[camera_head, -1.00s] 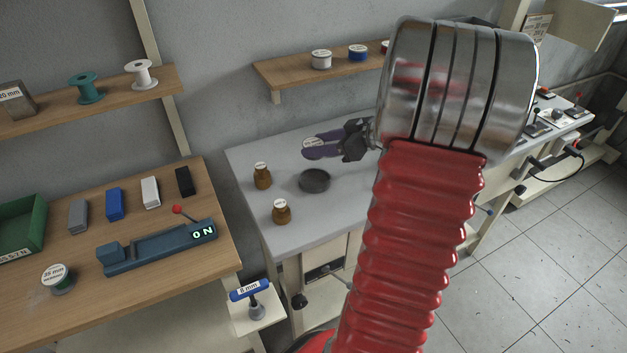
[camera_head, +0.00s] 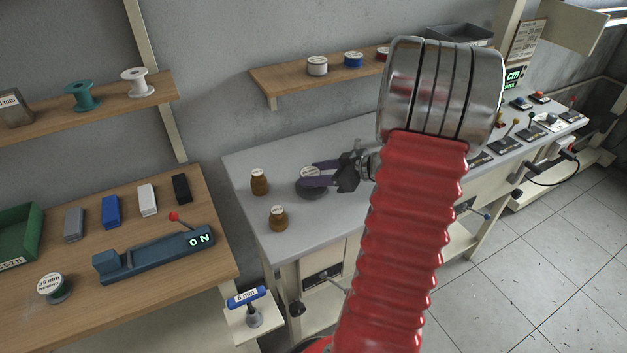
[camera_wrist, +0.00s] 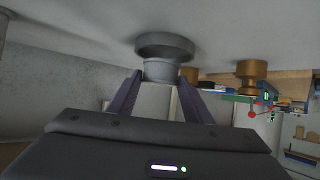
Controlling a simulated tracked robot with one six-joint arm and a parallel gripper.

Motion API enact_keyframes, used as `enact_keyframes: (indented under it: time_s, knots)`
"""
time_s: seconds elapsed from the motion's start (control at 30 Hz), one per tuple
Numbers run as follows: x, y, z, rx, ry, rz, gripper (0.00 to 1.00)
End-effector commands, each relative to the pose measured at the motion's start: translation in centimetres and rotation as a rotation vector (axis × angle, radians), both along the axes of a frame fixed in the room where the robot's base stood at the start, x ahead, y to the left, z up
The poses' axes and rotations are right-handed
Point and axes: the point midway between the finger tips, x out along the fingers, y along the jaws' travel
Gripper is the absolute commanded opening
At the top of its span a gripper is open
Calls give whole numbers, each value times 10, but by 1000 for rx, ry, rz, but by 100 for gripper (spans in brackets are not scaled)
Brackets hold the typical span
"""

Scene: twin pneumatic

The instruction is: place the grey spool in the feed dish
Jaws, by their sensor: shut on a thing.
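The grey spool (camera_head: 309,172), with a white label on top, is between the two purple fingers of my gripper (camera_head: 323,175), which is shut on it. The dark round feed dish (camera_head: 313,192) stands on the grey bench directly under the spool and is partly hidden by it and the fingers. The wrist view looks inverted; there the spool (camera_wrist: 162,72) meets the rim of the dish (camera_wrist: 165,45) in the picture. I cannot tell whether the spool rests in the dish or hovers just over it.
A wall shelf (camera_head: 290,82) holds labelled spools behind. A wooden bench (camera_head: 150,270) is at left. The grey bench (camera_head: 300,238) is clear in front of the dish.

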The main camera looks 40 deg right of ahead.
Motion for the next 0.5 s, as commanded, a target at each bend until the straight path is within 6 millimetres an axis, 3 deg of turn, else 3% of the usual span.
enact_keyframes:
  time_s: [0.17, 0.5]
  knots:
    - [0, 0, -18, 3, 0, -1, 20]
    - [-1, -1, -20, 0, 0, -1, 20]
